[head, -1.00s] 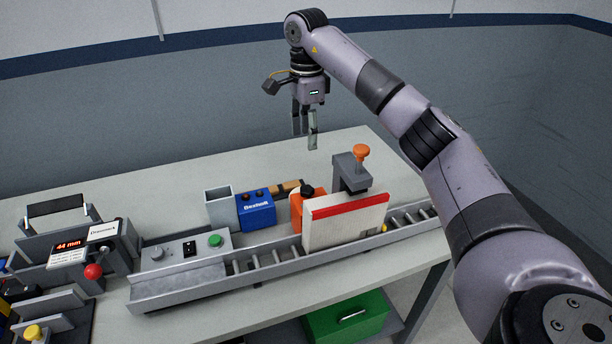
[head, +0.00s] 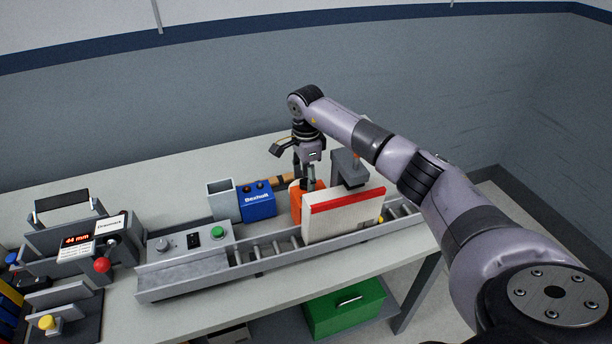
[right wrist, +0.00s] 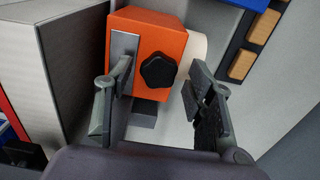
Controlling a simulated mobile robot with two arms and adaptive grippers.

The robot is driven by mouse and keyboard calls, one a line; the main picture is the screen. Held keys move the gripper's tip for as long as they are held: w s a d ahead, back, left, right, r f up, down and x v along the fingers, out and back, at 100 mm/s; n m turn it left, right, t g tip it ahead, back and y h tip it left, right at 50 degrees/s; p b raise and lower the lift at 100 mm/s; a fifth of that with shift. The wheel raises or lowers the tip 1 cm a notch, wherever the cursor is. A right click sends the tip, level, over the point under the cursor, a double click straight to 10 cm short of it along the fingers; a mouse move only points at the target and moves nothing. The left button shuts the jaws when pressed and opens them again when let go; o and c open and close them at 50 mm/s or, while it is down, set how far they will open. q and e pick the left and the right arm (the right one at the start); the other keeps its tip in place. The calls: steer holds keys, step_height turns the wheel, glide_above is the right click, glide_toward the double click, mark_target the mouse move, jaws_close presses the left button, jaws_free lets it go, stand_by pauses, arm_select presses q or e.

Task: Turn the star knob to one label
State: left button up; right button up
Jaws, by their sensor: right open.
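The black star knob (right wrist: 158,71) sits on the face of an orange box (right wrist: 178,42) in the right wrist view. My right gripper (head: 304,182) is open and empty, with its fingers pointing at the box. In the right wrist view the knob appears between the two fingers, which look apart from it. In the head view the orange box (head: 296,205) is partly hidden by my gripper and a white panel, and I cannot make out the knob there. No label beside the knob can be read. My left gripper is not in view.
The white panel with a red top edge (head: 340,220) stands on the roller conveyor (head: 160,290) close to the orange box. A grey clamp stand (head: 349,168) is at its right, a blue box (head: 257,203) at its left. The back of the table is mostly clear.

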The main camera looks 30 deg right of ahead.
steer(key=shift+a, duration=0.1)
steer(key=shift+s+r, duration=0.1)
steer(key=shift+c, duration=0.7)
steer(key=c, duration=1)
steer(key=shift+c, duration=0.2)
